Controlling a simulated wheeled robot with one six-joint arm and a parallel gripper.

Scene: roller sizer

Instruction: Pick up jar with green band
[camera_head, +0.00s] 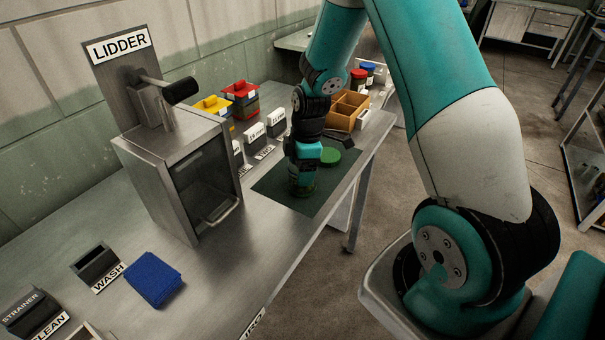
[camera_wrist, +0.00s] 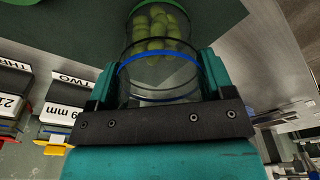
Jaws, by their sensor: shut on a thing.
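In the wrist view, the fingers of my gripper (camera_wrist: 158,80) are on both sides of the jar (camera_wrist: 160,45).
The lidder (camera_head: 175,150) stands left. Behind are labelled holders, a red bin (camera_head: 240,98), a yellow bin (camera_head: 212,104) and a wooden box (camera_head: 345,112). A blue cloth (camera_head: 153,278) lies in front.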

